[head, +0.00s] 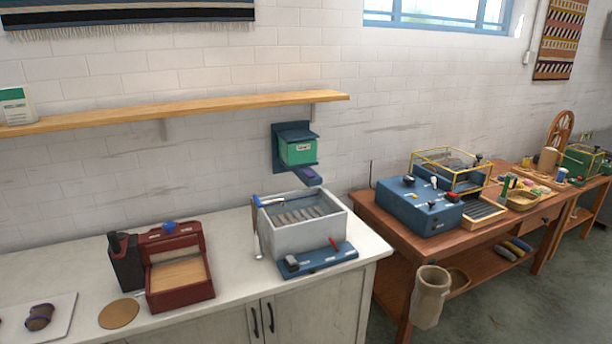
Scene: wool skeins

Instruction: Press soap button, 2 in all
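A green dispenser box (298,151) with a small pale label hangs on a dark blue wall bracket (277,160) below the right end of the shelf. A purple-blue part (308,176) juts out beneath the box, above a grey basin; I cannot tell whether this part is the soap button. The grey basin (310,238) stands on the white counter and holds a ribbed grey rack (296,216). Neither of my grippers shows in this view.
A blue control panel (318,260) with a red lever lies before the basin. A dark red machine (180,280) stands left on the counter (237,270). A wooden shelf (180,110) runs above. At right, a wooden table (380,219) carries a blue machine (420,207).

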